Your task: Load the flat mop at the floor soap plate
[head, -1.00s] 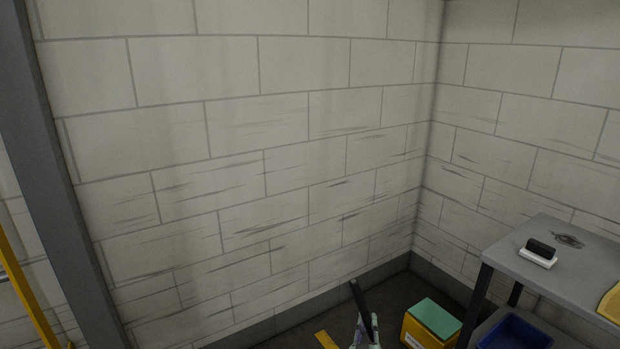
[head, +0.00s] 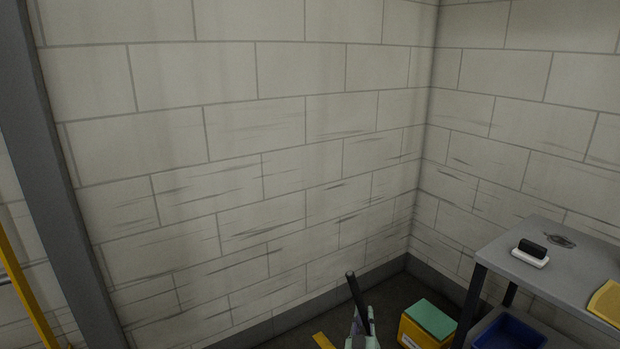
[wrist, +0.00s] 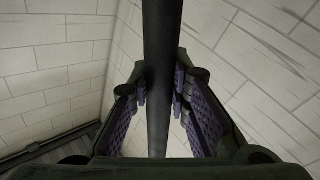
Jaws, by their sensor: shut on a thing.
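A dark pole, the mop handle (head: 357,293), stands tilted at the bottom middle of the head view. My gripper (head: 362,326) is around it, low in the picture and partly cut off by the lower edge. In the wrist view the handle (wrist: 161,70) runs up through the middle, between the purple pads of my gripper (wrist: 161,95), which is shut on it. The mop head is not in view. I cannot make out a soap plate for certain.
A yellow box with a green top (head: 430,312) stands on the floor right of my gripper. A grey table (head: 505,261) bears a black and white block (head: 531,252) and a yellow item (head: 606,301). A blue bin (head: 510,332) sits below. Block walls (head: 240,130) enclose the corner.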

